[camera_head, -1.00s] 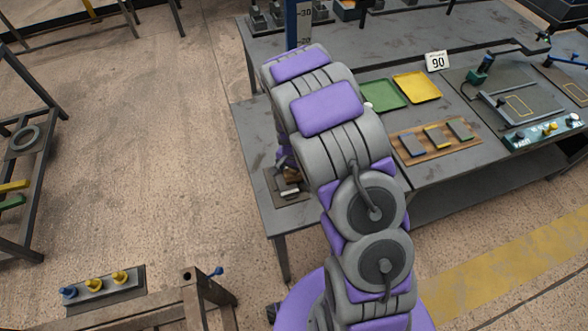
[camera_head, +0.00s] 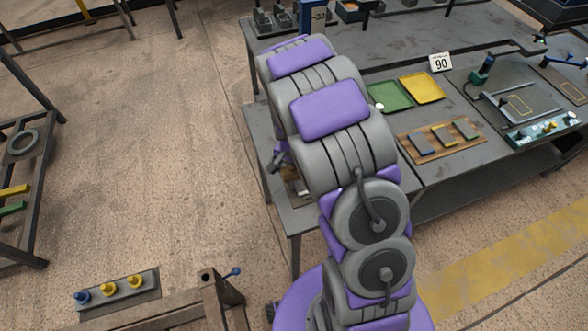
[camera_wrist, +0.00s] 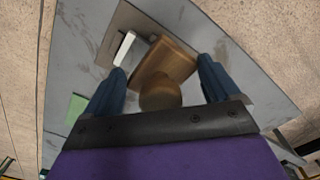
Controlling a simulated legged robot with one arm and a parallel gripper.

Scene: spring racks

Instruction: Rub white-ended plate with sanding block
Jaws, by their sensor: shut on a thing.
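My gripper (camera_wrist: 162,76) is shut on the sanding block (camera_wrist: 172,60), a brown wooden block with a round knob between the two blue fingers. In the wrist view, the white end (camera_wrist: 125,48) of the plate shows just left of the block. The plate lies on a flat grey-brown base (camera_wrist: 118,27); much of it is hidden behind the block. I cannot tell whether the block touches the plate. In the head view, my arm covers most of this spot, and only part of the block (camera_head: 290,173) and base show beside it.
The grey bench (camera_head: 292,217) extends right, with a green tray (camera_head: 391,97), a yellow tray (camera_head: 422,88) and a wooden board of coloured blocks (camera_head: 408,152). A sign reading 90 (camera_head: 440,63) stands behind them. A rack with blue and yellow knobs (camera_head: 118,290) is at lower left.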

